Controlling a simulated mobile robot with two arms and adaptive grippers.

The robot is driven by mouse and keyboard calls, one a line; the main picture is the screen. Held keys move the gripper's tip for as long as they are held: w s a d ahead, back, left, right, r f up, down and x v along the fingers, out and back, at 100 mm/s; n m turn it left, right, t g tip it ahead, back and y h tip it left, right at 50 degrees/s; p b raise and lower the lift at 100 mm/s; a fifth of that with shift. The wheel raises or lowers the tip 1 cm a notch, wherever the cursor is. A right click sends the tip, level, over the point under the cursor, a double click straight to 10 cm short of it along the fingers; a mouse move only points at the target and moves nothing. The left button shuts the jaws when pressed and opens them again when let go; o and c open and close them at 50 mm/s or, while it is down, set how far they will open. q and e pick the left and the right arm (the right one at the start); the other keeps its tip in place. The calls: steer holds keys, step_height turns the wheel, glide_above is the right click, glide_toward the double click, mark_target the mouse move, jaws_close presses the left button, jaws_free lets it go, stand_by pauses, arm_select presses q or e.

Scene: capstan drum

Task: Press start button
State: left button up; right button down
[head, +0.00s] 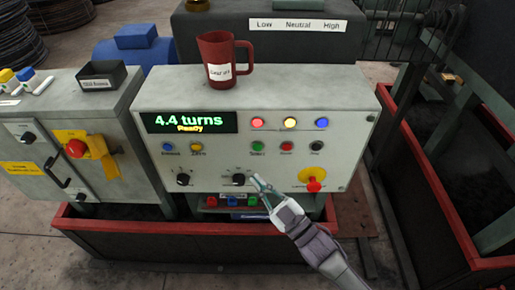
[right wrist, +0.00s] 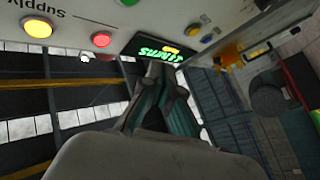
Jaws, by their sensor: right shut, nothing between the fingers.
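The control panel (head: 345,95) has a display (head: 190,122) reading "4.4 turns" and "Ready". A green button (head: 257,146), apparently the start button, sits left of a red button (head: 287,146) and a black button (head: 316,146); its small label is hard to read. My right gripper (head: 257,183) is shut and empty, in front of the panel's lower middle, below the green button and near a black knob (head: 238,179). Contact with the panel cannot be told. In the right wrist view, the shut fingers (right wrist: 157,72) overlap the inverted display (right wrist: 160,50). My left gripper is not in view.
A red mushroom button (head: 313,185) on a yellow disc is right of my gripper. A red jug (head: 222,62) stands on the panel's top. A grey cabinet (head: 110,110) with another red emergency button (head: 76,148) is at left. Red-rimmed trays surround the base.

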mark_target(257, 147)
steer(key=shift+w+b, duration=1.55)
steer(key=shift+w, duration=2.45)
steer(key=shift+w, duration=0.4)
